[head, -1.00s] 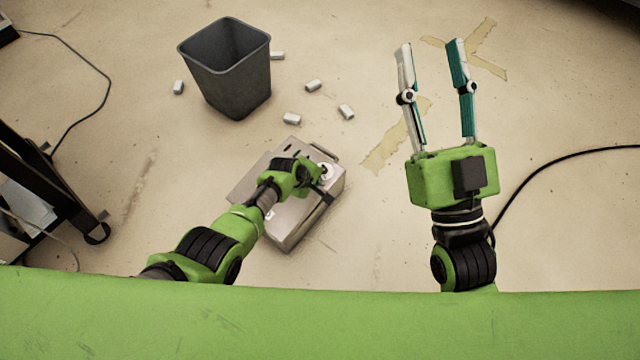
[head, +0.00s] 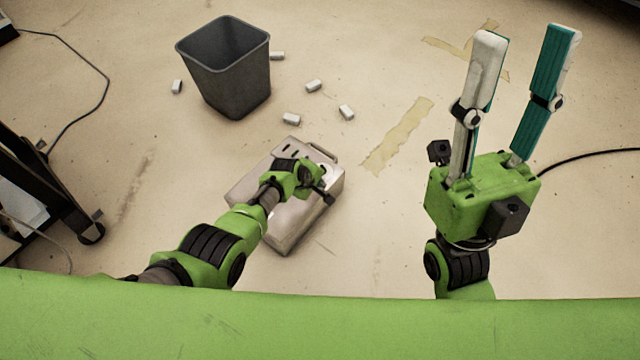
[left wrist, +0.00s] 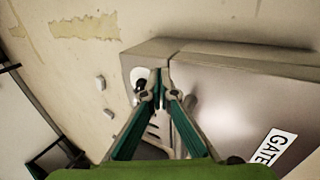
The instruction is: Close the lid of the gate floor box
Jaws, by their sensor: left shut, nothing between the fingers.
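The gate floor box (head: 290,230) is a grey metal box on the floor, centre left in the head view. Its lid (left wrist: 225,100), with a white GATE label (left wrist: 273,146), lies across or very near the box top in the left wrist view. I cannot tell if it is flush. My left gripper (head: 303,176) is over the box, its fingertips hidden in the head view. In the left wrist view its fingers (left wrist: 160,78) are shut and empty, near the box's edge strip. My right gripper (head: 525,38) is open and empty, well right of the box.
A dark bin (head: 228,85) stands behind the box, with several small white blocks (head: 346,112) around it. A black wheeled stand (head: 60,195) is at the left. A cable (head: 585,153) lies at the right. Floor between box and right arm is clear.

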